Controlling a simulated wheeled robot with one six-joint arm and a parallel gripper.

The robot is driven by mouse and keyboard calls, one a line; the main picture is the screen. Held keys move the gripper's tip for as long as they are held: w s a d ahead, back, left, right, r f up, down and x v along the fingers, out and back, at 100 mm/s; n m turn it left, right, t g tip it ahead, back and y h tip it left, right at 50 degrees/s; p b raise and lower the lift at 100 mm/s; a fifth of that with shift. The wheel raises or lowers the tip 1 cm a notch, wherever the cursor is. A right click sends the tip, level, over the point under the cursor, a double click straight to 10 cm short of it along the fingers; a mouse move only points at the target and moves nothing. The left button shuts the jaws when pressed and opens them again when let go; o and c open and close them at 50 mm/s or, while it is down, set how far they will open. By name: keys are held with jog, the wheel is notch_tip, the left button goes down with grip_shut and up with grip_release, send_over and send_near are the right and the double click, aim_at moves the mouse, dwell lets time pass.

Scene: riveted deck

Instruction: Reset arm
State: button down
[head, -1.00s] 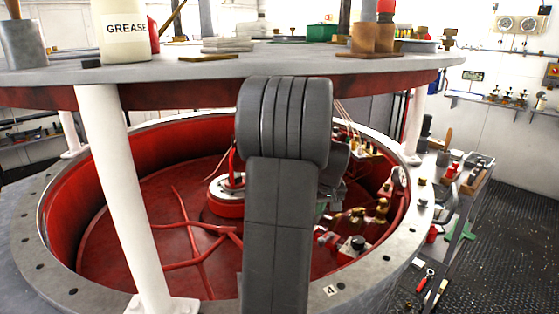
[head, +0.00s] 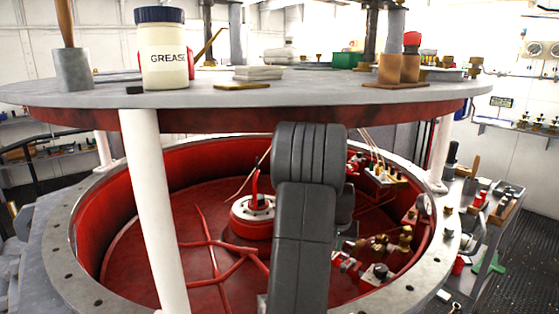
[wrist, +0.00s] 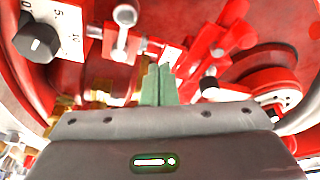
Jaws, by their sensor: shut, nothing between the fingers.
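My gripper (wrist: 158,86) shows in the wrist view, its two pale green fingers pressed together with nothing between them. It points into the red round housing (head: 140,222), among red pipes and metal fittings. In the head view my grey arm stands in front of the housing and hides part of its inside; the gripper itself is hidden behind it. A black knob on a white numbered dial (wrist: 38,38) is at the upper left of the wrist view, apart from the fingers.
A round grey upper deck (head: 320,92) on white posts (head: 152,210) spans above the housing. It carries a grease jar (head: 165,52), a grey cup with a wooden handle (head: 73,68) and copper cylinders (head: 400,68). A cluttered side bench (head: 490,205) stands at the right.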

jog(key=shift+w+a+f+m+h, duration=0.1)
jog(key=shift+w+f+m+h, duration=0.3)
jog(key=shift+m, duration=0.45)
jog(key=shift+w+a+f+m+h, duration=0.1)
jog(key=shift+w+f+m+h, duration=0.1)
jog(key=shift+w+f+m, duration=0.45)
jog(key=shift+d+r+m, duration=0.1)
jog(key=shift+r+m, duration=0.1)
jog(key=shift+m, duration=0.4)
